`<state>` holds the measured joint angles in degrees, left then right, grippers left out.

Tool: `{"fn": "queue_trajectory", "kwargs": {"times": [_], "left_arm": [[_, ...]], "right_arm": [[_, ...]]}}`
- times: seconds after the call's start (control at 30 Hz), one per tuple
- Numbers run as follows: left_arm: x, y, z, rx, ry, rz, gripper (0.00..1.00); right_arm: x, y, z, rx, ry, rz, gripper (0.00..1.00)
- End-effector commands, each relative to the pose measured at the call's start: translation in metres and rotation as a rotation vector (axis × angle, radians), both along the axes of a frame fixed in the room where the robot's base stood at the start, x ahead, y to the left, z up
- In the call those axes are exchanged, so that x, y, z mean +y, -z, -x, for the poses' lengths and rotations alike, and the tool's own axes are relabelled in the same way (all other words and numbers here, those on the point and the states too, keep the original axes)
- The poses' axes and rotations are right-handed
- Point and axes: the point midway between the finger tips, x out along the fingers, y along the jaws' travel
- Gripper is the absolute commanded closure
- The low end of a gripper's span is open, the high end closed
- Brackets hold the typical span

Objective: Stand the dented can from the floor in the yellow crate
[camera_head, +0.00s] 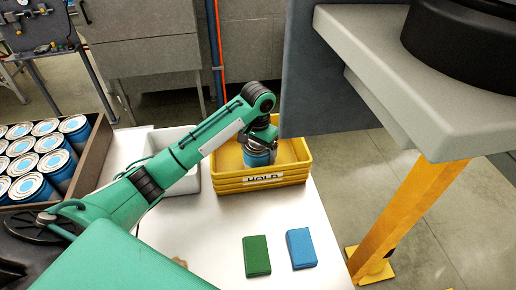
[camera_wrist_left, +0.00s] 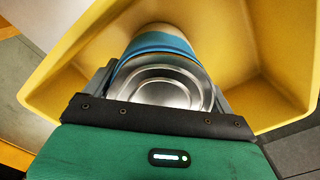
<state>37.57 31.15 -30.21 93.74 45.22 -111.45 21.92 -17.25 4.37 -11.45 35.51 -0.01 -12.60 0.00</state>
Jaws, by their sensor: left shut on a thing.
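The yellow crate (camera_head: 262,182), labelled HOLD, stands on the white table. My left gripper (camera_head: 260,150) reaches down into it and is shut on a can (camera_head: 257,159) with a blue band. The can also shows in the left wrist view (camera_wrist_left: 165,82), between the grey fingers, its bare metal end facing the camera. It looks about upright inside the crate walls. I cannot tell whether it touches the crate floor, and no dent shows clearly. My right gripper is not in view.
A brown tray (camera_head: 92,160) of blue cans stands at the left. A white bin (camera_head: 188,165) sits left of the crate, partly behind my arm. A green block (camera_head: 256,256) and a blue block (camera_head: 301,248) lie in front. A grey structure with an orange post (camera_head: 405,215) stands right.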

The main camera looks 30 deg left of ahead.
Motion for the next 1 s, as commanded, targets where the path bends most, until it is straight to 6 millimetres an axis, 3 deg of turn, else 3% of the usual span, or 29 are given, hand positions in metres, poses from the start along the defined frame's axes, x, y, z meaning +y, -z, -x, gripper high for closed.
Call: {"fn": "queue_trajectory", "kwargs": {"times": [0.33, 0.37, 0.4, 0.77, 0.9, 1.0], "left_arm": [[0.0, 0.003, 0.0, -0.002, 0.001, 0.001, 0.42], [0.0, 0.004, 0.0, -0.001, 0.001, 0.001, 0.08], [0.0, 0.004, 0.0, -0.002, 0.001, 0.001, 0.01], [0.0, -0.003, -0.001, -0.003, 0.001, 0.0, 0.0], [0.0, -0.026, -0.001, -0.008, 0.003, 0.001, 0.0], [0.001, -0.049, -0.002, -0.006, 0.002, -0.003, 0.0]], "right_arm": [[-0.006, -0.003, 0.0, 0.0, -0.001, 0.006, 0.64], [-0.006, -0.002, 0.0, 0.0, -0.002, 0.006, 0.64], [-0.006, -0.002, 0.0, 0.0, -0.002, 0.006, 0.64], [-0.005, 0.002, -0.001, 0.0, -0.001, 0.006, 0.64], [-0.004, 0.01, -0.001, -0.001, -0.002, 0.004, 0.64], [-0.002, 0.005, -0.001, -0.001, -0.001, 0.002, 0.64]]}}
